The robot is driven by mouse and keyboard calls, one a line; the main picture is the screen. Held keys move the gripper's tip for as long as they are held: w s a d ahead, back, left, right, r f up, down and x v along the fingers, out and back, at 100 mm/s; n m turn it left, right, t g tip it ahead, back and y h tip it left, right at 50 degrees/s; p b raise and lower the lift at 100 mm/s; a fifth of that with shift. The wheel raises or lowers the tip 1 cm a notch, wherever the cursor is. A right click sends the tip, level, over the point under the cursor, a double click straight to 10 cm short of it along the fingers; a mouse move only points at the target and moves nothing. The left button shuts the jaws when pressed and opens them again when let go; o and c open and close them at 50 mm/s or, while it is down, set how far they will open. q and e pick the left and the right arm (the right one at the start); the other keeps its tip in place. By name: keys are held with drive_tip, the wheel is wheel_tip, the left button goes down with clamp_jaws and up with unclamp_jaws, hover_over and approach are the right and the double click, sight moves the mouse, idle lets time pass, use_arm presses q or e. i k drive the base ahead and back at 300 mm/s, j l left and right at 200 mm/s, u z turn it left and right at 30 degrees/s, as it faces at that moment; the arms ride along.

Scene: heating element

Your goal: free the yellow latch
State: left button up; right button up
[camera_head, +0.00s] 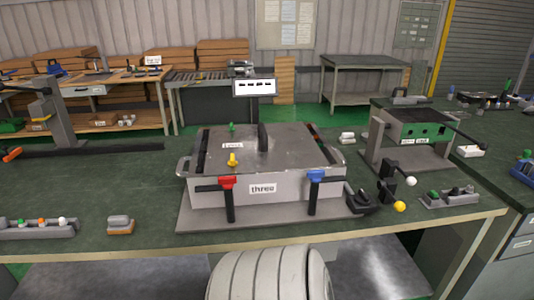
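A grey metal box (265,185) labelled "three" stands on a flat grey base plate on the green table. Its flat lid (290,147) has a black handle (263,137) in the middle. A small yellow latch (232,160) stands up near the left front of the lid. A red latch (227,183) and a blue latch (316,176) with black levers sit on the box's front. A green knob (232,128) stands near the lid's back left. Neither of my grippers is in view.
A rack of coloured knobs (36,227) and a small block (120,224) lie at the left front. The table left of the box is mostly clear.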

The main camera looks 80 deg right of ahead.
sight(233, 162)
drive_tip(key=z, duration=2)
